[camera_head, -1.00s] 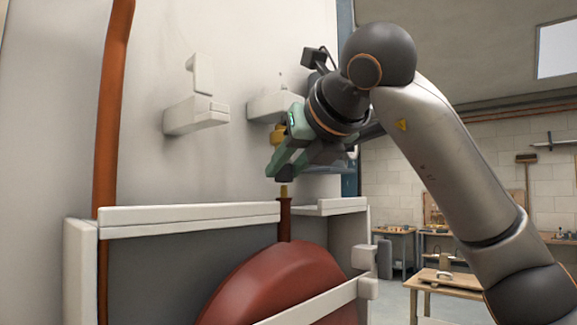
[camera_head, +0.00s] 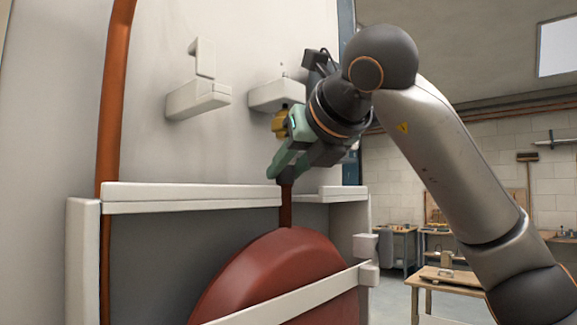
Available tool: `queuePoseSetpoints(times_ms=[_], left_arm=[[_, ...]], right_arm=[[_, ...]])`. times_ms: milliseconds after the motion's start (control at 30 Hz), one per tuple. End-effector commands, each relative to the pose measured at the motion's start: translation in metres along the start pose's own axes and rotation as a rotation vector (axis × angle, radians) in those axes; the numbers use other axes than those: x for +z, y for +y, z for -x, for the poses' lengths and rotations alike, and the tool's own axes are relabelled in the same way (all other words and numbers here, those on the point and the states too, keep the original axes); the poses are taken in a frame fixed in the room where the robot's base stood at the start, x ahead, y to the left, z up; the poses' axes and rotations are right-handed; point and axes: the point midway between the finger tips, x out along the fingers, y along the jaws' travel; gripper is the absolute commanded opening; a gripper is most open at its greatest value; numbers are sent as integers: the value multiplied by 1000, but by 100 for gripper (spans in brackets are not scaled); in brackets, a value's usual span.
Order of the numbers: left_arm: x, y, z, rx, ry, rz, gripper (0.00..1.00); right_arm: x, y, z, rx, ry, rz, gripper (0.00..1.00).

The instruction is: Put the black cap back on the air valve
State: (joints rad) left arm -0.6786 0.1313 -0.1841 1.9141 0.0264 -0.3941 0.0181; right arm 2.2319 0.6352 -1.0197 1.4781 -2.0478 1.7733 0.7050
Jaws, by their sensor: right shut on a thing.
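My right gripper (camera_head: 284,176) is shut, pointing down, with its fingertips right at the top of a thin red-brown pipe (camera_head: 286,211). The dark cap between the fingertips is mostly hidden now. The brass air valve on top of the pipe is hidden behind the fingers, so I cannot tell whether the cap is seated on it. The pipe rises from a round red vessel (camera_head: 275,265). My left gripper is not in view.
A white frame rail (camera_head: 190,197) runs just left of the pipe. White brackets (camera_head: 198,101) stick out of the wall behind. A brass-coloured fitting (camera_head: 281,124) sits close beside my right gripper. A copper pipe (camera_head: 113,110) stands at left.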

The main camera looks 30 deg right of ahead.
Motion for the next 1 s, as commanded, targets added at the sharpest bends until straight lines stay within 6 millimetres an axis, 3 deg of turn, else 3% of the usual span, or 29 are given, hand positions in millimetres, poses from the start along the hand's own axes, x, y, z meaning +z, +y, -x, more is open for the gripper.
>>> queuePoseSetpoints(times_ms=[200, 233, 533, 833, 1000], left_arm=[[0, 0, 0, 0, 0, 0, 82], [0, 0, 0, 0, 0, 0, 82], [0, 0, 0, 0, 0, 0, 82], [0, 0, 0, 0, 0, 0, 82], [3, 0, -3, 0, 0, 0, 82]], right_arm=[[0, 0, 0, 0, 0, 0, 0], [0, 0, 0, 0, 0, 0, 33], [0, 0, 0, 0, 0, 0, 67], [0, 0, 2, 0, -1, 0, 67], [0, 0, 23, 2, -5, 0, 67]])
